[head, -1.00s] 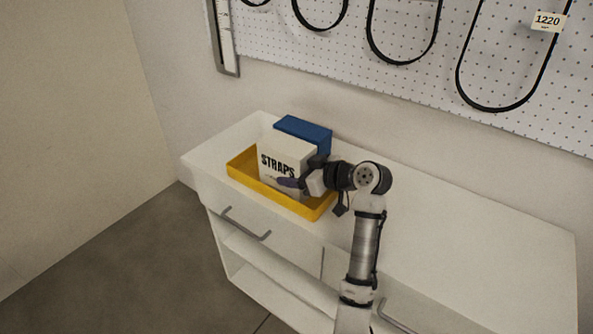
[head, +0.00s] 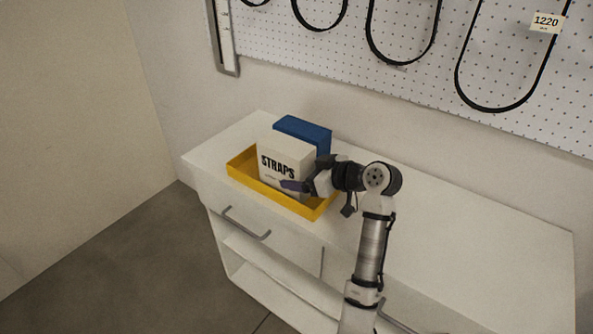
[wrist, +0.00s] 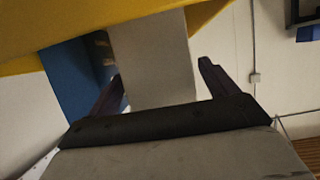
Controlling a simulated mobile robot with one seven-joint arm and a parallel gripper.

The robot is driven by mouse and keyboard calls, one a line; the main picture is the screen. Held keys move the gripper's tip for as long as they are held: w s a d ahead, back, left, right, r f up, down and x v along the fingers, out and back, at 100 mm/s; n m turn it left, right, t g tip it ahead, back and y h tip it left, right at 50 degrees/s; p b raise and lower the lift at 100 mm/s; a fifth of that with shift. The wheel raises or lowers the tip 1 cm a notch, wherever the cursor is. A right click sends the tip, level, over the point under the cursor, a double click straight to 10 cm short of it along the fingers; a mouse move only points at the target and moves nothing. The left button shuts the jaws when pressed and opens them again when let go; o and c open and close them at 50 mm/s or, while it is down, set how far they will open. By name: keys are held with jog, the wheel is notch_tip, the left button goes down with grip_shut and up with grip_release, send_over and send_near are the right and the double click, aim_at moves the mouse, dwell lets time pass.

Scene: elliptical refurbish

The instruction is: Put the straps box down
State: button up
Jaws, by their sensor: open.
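The straps box (head: 286,163), white with dark "STRAPS" lettering, stands upright in the yellow tray (head: 253,181) on the white cabinet top. In the wrist view the straps box (wrist: 153,60) shows as a pale face between the fingers. My gripper (head: 306,176) is open at the right end of the box. In the wrist view the two dark fingers of my gripper (wrist: 160,85) stand wide apart, with a visible space between the right finger and the box. The left finger overlaps a blue box. The box's base is partly hidden by the tray wall.
A blue box (head: 304,130) stands just behind the straps box. The white cabinet top (head: 470,232) is clear to the right of my arm. A pegboard (head: 420,75) with hanging black belts is on the wall behind.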

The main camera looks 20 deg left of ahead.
jog(key=p+v, duration=0.2)
jog(key=v, duration=0.7)
jog(key=shift+d, duration=0.3)
jog(key=shift+s+a+r, duration=0.1)
jog(key=shift+r, duration=0.05)
